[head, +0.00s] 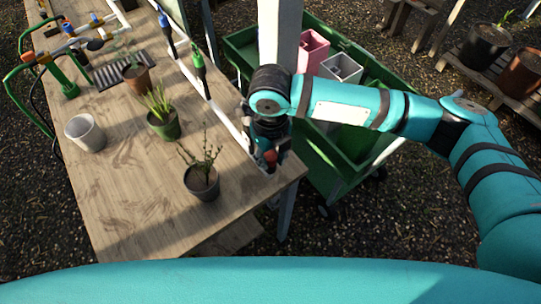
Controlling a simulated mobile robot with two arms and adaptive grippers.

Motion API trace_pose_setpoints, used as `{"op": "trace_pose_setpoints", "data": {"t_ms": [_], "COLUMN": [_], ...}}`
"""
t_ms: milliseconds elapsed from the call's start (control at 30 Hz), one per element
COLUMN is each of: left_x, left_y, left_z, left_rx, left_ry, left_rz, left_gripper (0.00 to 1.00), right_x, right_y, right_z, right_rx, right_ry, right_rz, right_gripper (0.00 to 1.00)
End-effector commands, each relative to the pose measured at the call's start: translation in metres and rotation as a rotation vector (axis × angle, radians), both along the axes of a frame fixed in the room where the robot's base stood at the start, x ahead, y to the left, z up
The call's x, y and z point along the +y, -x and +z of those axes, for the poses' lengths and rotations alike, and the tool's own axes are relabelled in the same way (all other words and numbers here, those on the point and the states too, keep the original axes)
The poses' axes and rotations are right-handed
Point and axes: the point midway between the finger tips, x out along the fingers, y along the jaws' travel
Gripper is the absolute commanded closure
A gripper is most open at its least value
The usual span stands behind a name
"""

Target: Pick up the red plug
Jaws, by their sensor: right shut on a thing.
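The red plug (270,157) shows as a small red patch low at the tip of my right gripper (267,160), over the right edge of the wooden table near its front right corner. My right gripper points down and is shut on the red plug. Its dark body and wrist hide most of the plug, and I cannot tell whether the plug still touches the table or a pipe. My left gripper is not in view.
A pot with a twiggy plant (202,183) stands left of my gripper. A green-potted plant (163,123) and an empty white pot (85,133) stand farther left. A white pipe (225,118) runs along the table's right side. A green cart (335,180) stands beyond.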

Motion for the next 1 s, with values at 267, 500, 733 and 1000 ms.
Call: {"op": "trace_pose_setpoints", "data": {"t_ms": [267,500,733,1000], "left_x": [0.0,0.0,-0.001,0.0], "left_y": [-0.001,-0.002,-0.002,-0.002], "left_z": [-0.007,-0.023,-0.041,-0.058], "left_rx": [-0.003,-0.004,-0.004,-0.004], "left_ry": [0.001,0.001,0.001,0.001], "left_rz": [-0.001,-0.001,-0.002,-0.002], "left_gripper": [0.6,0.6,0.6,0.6], "right_x": [0.001,0.014,0.064,0.119], "right_y": [0.0,-0.002,-0.01,-0.018], "right_z": [0.011,0.033,0.038,0.044], "right_rx": [-0.002,-0.002,-0.001,-0.001], "right_ry": [-0.003,-0.003,-0.002,-0.001], "right_rz": [0.001,0.003,0.003,0.001], "right_gripper": [0.89,0.89,0.89,0.89]}}
